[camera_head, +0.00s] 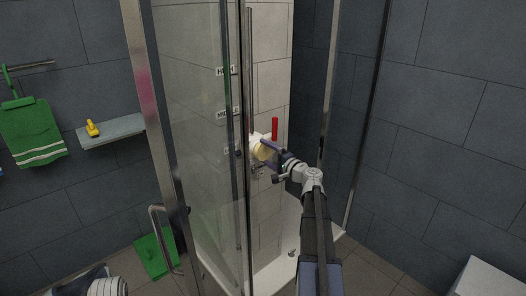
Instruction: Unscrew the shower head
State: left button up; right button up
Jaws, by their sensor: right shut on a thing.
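The shower head (258,151) shows as a small pale yellow round piece inside the glass shower stall, at the wall bar. My right gripper (269,149) reaches into the stall from the lower right and is shut on the shower head. The gripper hides part of it, and its thread or joint cannot be made out. A red upright handle (275,128) stands just above the gripper. Part of my left arm shows at the bottom left; its gripper is out of view.
A glass door with a metal frame (150,110) and handle (158,240) stands left of my right arm. Labels (227,71) mark heights by the vertical bar (249,70). A shelf (112,131) holds a yellow object (92,128). A green towel (32,130) hangs left.

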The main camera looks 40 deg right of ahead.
jog(key=n, duration=0.4)
jog(key=shift+n, duration=1)
jog(key=n, duration=0.3)
jog(key=shift+n, duration=1.5)
